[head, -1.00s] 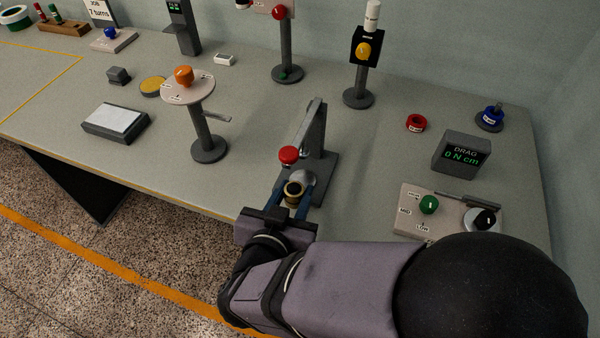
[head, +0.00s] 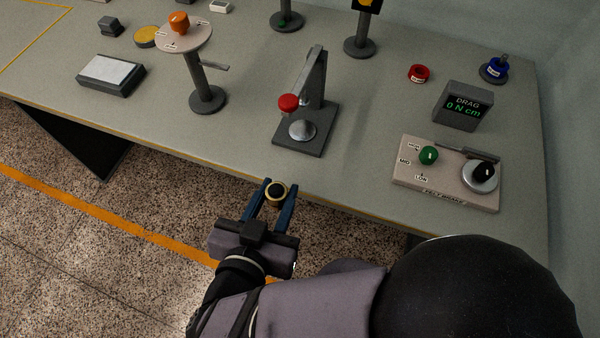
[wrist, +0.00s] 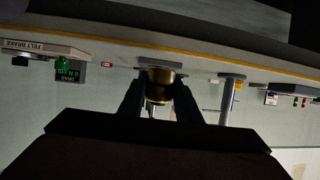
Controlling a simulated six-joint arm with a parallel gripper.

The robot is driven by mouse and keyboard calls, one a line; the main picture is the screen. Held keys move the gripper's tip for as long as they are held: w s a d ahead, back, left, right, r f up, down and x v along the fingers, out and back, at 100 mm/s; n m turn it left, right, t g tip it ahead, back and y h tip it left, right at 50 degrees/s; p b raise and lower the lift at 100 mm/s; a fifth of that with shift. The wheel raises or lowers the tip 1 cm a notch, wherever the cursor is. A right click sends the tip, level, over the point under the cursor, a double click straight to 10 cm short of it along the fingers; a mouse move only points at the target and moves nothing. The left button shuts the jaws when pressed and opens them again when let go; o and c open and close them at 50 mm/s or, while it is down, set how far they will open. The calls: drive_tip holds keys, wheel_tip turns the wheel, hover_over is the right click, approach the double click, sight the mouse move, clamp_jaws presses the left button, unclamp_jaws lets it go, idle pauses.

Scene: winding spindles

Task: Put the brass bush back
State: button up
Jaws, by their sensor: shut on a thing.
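The brass bush (head: 275,193) is a short gold ring with a dark bore. My gripper (head: 278,196) is shut on it, with a blue-grey finger on each side. It is held in front of the table's front edge, over the floor in the head view. In the wrist view the brass bush (wrist: 160,86) sits between the fingertips (wrist: 160,92). A press-like stand (head: 306,125) with a red knob (head: 288,104) and a silver round seat (head: 302,130) stands on the table beyond the gripper. The seat carries no bush.
A felt brake board (head: 445,175) with green and black knobs lies to the right, with the drag display (head: 463,106) behind it. A red ring (head: 419,73) and a blue spool (head: 495,69) lie at the back right. A post with a round dial (head: 205,95) stands left of the press.

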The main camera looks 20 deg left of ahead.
drive_tip(key=w+d+r+m+h+p, duration=0.3)
drive_tip(key=w+d+r+p, duration=0.1)
drive_tip(key=w+r+p, duration=0.25)
wheel_tip(320, 180, up, 8)
drive_tip(key=m+h+p, duration=0.2)
drive_tip(key=p, duration=0.7)
hover_over(347, 160)
wheel_tip(347, 160, down, 14)
drive_tip(key=shift+a+r+b, duration=0.1)
drive_tip(key=shift+r+b, duration=0.15)
drive_tip(key=shift+b, duration=0.55)
drive_tip(key=shift+f, duration=0.1)
drive_tip(key=shift+f, duration=2)
drive_tip(key=shift+f, duration=0.1)
